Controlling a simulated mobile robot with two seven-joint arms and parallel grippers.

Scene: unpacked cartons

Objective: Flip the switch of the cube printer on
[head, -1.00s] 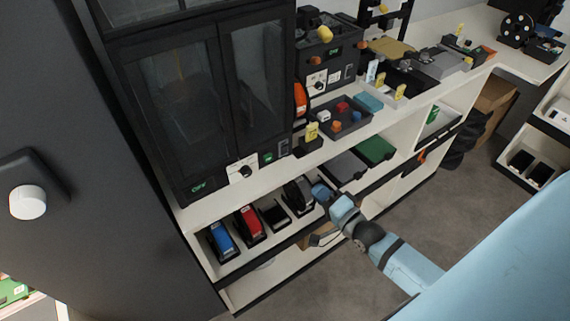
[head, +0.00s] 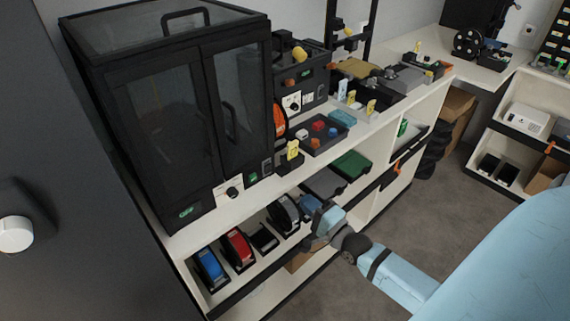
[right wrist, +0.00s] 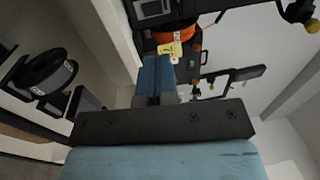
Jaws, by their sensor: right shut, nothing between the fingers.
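A large black enclosed printer (head: 165,110) with dark glass doors stands on the white counter at the left. Its front base has a small green display (head: 186,212) and a white panel with a dark knob (head: 231,192). A smaller black machine (head: 311,75) behind it has a white switch panel (head: 292,101) and a green display. I cannot tell which is the cube printer, nor read either switch. My right gripper (head: 309,206), with blue fingers, is shut and empty in front of the spool shelf, below the counter edge. In the right wrist view its shut fingers (right wrist: 155,76) point toward a yellow tag. My left gripper is out of view.
Blue (head: 210,268) and red (head: 238,249) spools stand on the shelf under the counter. A dark tray (head: 320,134) of coloured cubes and a yellow tag (head: 292,150) sit near the counter edge. A dark panel with a white knob (head: 15,234) fills the left.

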